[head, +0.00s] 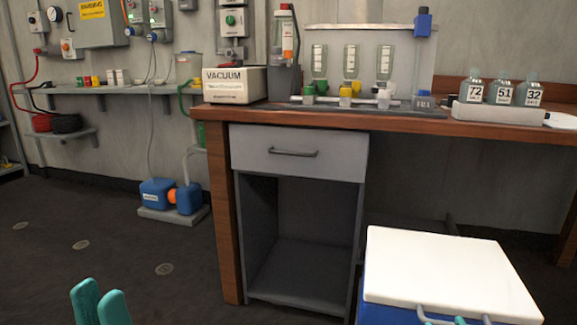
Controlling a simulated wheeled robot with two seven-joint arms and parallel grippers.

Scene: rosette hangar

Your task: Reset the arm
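My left gripper (101,291) shows at the bottom left edge as two teal fingertips. They stand close together, pointing up, over the dark floor. The lower part of the gripper is cut off by the frame, and I cannot tell whether it is open or shut. Nothing shows between or on the fingertips. The fingers are apart from the bench and from the cooler.
A wooden bench (400,122) with a grey drawer cabinet (297,153) stands ahead. A white-lidded blue cooler (440,265) is close at the lower right. Blue jugs (158,192) stand by the left wall, below a shelf (140,89). The left floor is mostly clear.

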